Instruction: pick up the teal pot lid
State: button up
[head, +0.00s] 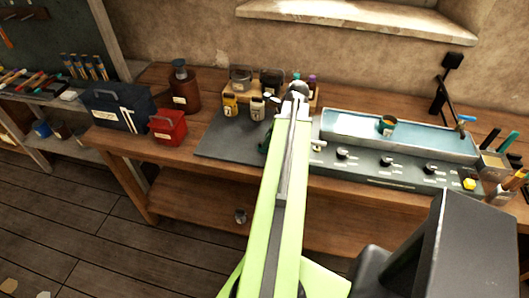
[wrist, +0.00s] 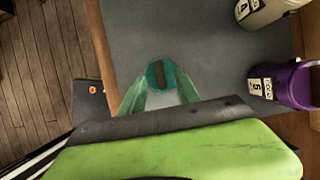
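The teal pot lid (wrist: 152,76), a small faceted piece with a brown slot or knob in its middle, shows in the wrist view against the grey mat. The pale green fingers of my gripper (wrist: 164,92) reach to its near side, one to each side of it. I cannot tell whether they touch or grip it, or whether the lid rests on the mat. In the head view my arm hides the gripper; a small dark teal patch (head: 264,146) shows just left of the arm, too small to identify.
A purple pot (wrist: 292,86) and a pale pot (wrist: 262,10) stand to the right in the wrist view. The grey mat (head: 222,146) lies on the wooden bench. A red box (head: 167,127) is left of it, and a blue tray (head: 440,142) is at right.

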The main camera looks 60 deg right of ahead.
jog(key=b+x, duration=0.1)
jog(key=x, duration=0.1)
jog(key=shift+w+f, duration=0.1)
jog(key=shift+f, duration=0.3)
jog(key=shift+r, duration=0.2)
grip_shut()
